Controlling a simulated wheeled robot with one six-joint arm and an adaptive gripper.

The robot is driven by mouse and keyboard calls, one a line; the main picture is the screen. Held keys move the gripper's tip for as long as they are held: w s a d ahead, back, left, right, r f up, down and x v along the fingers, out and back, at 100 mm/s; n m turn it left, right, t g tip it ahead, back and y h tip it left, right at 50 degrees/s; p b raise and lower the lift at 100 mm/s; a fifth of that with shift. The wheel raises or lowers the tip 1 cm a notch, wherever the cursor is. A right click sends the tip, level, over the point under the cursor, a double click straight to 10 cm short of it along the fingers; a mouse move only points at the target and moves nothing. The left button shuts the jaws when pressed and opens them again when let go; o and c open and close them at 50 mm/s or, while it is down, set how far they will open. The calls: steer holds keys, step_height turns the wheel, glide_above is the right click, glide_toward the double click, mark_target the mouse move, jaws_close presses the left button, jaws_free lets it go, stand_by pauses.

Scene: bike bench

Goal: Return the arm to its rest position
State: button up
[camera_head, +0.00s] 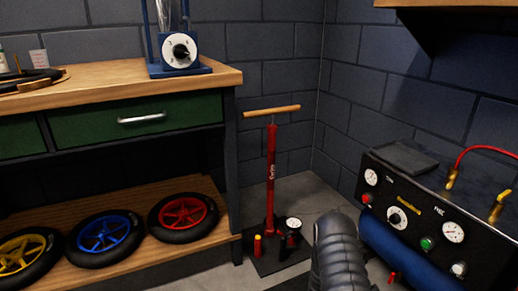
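One segment of my arm, dark grey and ribbed, rises from the bottom edge of the head view, right of the middle. A smooth dark blue part lies just right of it, and I cannot tell what it belongs to. My gripper is not in view, so its opening and anything it holds are hidden.
A wooden workbench (205,82) with a green drawer (135,118) stands left, with wheels (184,217) on its lower shelf. A red floor pump (271,180) stands in the middle. A black gauge panel (430,215) is at right. Some floor (318,197) by the corner is clear.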

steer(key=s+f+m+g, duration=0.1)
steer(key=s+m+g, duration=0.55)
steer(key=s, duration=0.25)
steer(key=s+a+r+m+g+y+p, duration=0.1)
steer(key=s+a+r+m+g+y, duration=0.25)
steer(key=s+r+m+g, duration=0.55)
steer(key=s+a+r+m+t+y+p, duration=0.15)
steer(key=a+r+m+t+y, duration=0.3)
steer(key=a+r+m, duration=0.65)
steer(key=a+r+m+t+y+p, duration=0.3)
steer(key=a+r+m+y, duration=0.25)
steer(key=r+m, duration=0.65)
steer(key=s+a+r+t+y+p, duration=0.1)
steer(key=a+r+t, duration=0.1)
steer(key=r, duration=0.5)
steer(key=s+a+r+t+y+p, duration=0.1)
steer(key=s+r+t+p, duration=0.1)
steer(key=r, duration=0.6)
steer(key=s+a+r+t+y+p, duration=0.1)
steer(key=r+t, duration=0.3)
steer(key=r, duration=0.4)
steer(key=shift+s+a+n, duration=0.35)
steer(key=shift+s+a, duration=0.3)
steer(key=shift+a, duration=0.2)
